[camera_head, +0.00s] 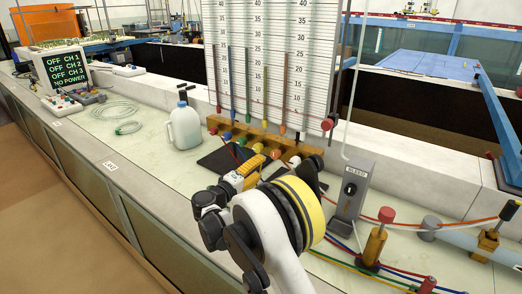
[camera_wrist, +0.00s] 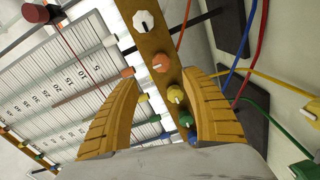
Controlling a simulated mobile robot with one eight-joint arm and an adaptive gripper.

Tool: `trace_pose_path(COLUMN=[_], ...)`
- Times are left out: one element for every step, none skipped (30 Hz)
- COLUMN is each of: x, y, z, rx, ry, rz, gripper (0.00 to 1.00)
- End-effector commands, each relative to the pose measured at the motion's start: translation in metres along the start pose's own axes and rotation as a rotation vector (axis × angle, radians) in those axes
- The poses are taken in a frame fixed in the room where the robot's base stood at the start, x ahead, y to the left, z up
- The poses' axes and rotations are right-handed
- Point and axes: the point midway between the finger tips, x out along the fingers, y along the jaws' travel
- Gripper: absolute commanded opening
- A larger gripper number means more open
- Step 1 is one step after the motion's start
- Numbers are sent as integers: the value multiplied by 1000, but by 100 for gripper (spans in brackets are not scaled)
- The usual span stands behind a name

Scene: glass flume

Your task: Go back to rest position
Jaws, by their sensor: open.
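My gripper (camera_head: 252,168) is over the bench in front of the manometer board, at the near side of a brass-coloured manifold bar (camera_head: 262,138). In the wrist view its two yellow ridged fingers (camera_wrist: 163,82) are spread apart, with nothing held between them. The manifold also shows in the wrist view (camera_wrist: 152,42), running behind the gap between the fingers. A white knob (camera_wrist: 143,20), an orange knob (camera_wrist: 161,62) and a yellow knob (camera_wrist: 175,96) are on it. I cannot tell whether a finger touches anything. My arm hides part of the bench.
A white jug (camera_head: 185,128) stands left of the manifold. A grey BLEED box (camera_head: 352,195) stands close on the right. The scaled board (camera_head: 270,50) rises behind. Coloured tubes and valves lie at lower right. A monitor (camera_head: 62,68) reads NO POWER.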

Motion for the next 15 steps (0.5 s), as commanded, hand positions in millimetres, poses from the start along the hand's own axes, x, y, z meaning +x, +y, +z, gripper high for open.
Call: trace_pose_path(x=[6,10,16,20,24,28,31,33,33,33,32,30,27,24,18], y=[11,18,29,38,47,60,70,79,91,99,107,118,125,132,140], z=[8,13,22,30,40,54,65,77,92,105,117,134,146,159,176], rx=[6,12,22,32,42,58,72,86,107,123,140,163,181,200,227], ry=[-14,-24,-39,-53,-67,-86,-100,-115,-133,-148,-160,-177,-189,-202,-217], rz=[-20,-38,-68,-94,-122,-164,-196,-227,-268,-299,-329,-369,-398,-426,-464], gripper=[55,55,55,55,55,55,55,55,55,55,55,55,55,55,55])
